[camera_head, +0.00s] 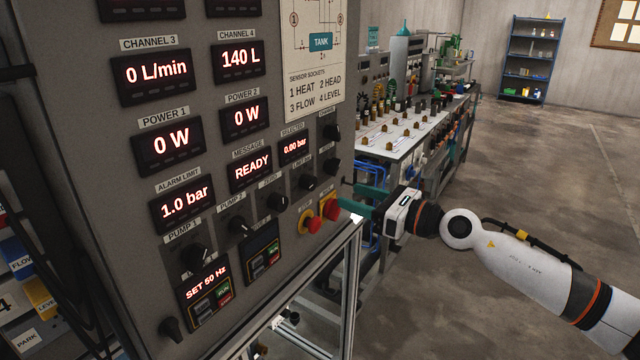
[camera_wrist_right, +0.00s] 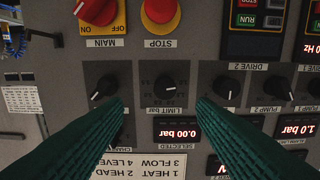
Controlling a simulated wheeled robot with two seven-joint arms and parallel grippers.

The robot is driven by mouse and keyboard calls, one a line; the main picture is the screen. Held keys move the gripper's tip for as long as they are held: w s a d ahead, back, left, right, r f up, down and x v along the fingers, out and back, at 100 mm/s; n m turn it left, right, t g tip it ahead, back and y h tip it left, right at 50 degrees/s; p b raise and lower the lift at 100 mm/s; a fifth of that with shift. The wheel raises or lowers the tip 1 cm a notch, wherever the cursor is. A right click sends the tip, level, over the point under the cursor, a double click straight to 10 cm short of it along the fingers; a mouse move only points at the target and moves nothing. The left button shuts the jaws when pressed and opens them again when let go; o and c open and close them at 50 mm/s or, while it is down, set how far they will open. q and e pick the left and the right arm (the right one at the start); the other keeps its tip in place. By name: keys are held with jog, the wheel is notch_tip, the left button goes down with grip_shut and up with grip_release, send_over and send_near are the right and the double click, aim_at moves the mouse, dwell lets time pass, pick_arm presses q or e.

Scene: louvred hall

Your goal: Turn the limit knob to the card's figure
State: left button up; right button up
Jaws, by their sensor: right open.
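The limit knob (camera_wrist_right: 169,89) is a black knob on the grey panel, beside its LIMIT bar label; it also shows in the head view (camera_head: 306,182). My right gripper (camera_head: 358,198) is at the panel's right edge in the head view. In the wrist view, which is upside down, its green fingers (camera_wrist_right: 160,104) are spread apart, with the limit knob between their tips. No contact shows. The alarm limit display (camera_head: 185,204) reads 1.0 bar. I cannot make out a card with a figure. My left gripper is not in view.
Neighbouring knobs sit close on both sides, including the zero knob (camera_head: 277,202). A red stop button (camera_wrist_right: 161,12) and a red-and-yellow main switch (camera_wrist_right: 97,12) are near the right gripper. A workbench (camera_head: 405,133) stands behind. Floor at right is clear.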

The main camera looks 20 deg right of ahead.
aim_at(313, 184)
jog(key=p+x, duration=0.1)
jog(key=x, duration=0.2)
jog(key=p+x, duration=0.1)
jog(key=x, duration=0.1)
jog(key=p+x, duration=0.1)
jog(key=x, duration=0.2)
jog(key=shift+a+r, duration=0.25)
jog(key=shift+a, duration=0.25)
jog(key=shift+w+a+f, duration=0.1)
jog(key=shift+w+a, duration=0.15)
jog(key=shift+w, duration=0.1)
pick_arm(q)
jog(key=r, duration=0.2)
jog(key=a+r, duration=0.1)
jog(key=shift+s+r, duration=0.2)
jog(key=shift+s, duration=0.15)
pick_arm(e)
jog(key=shift+w, duration=0.1)
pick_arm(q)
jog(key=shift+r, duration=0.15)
pick_arm(e)
jog(key=shift+w+a, duration=0.15)
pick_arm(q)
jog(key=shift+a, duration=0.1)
pick_arm(e)
jog(key=shift+c, duration=1.3)
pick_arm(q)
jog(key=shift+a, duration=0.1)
pick_arm(e)
grip_shut()
